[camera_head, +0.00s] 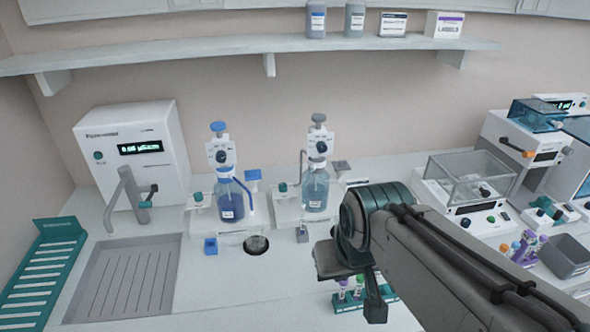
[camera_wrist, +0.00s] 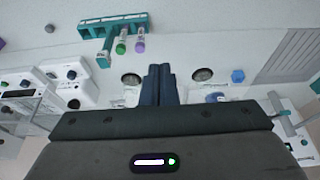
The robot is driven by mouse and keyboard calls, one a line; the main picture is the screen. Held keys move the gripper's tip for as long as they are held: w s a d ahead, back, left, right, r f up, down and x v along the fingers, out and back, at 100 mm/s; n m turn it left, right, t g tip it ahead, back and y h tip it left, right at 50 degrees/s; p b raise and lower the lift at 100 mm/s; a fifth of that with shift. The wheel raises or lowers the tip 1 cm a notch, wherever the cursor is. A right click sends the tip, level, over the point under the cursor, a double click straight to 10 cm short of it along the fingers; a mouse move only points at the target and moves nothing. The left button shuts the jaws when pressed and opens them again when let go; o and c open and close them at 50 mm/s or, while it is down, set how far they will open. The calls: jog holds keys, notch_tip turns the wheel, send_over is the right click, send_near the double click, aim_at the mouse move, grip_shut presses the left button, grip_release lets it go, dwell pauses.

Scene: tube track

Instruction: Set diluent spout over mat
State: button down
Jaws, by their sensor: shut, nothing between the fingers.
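Two bottle-top dispensers stand side by side on the bench in the head view. The left one (camera_head: 228,190) has a blue knob, dark blue liquid and a blue spout tube on its right. The right one (camera_head: 316,180) has a grey knob, paler blue liquid and a grey spout tube on its left. I cannot read which is the diluent. A grey ribbed mat (camera_head: 125,278) lies at the left; its corner shows in the wrist view (camera_wrist: 290,52). My gripper (camera_wrist: 160,70) is shut and empty, over the bench in front of the right dispenser, touching neither dispenser.
A green tube rack (camera_wrist: 97,28) with several capped tubes is close to my gripper. A swivel tap (camera_head: 135,195) stands behind the mat. A dark round opening (camera_head: 256,245) and a small blue block (camera_head: 210,246) are in front of the dispensers. A balance (camera_head: 468,190) stands right.

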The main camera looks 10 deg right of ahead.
jog(key=w+f+g+h+b, duration=0.1)
jog(key=w+g+h+b, duration=0.4)
jog(key=w, duration=1.9)
jog(key=w+a+r+m+t+h, duration=0.1)
jog(key=w+a+r+t+h, duration=0.2)
jog(key=a, duration=0.9)
jog(key=w+t+h, duration=0.2)
jog(key=w+h, duration=0.2)
jog(key=w, duration=0.2)
jog(key=shift+w+a+r+t+h, duration=0.2)
jog(key=shift+w+a+t+h, duration=0.1)
jog(key=shift+w+a+t, duration=0.1)
jog(key=s+f+p+x, duration=0.1)
jog(key=s+p+x, duration=0.1)
jog(key=x, duration=1)
jog(key=shift+s+d+f+p, duration=0.2)
jog(key=shift+d+f+p, duration=0.05)
jog(key=shift+d+p, duration=0.25)
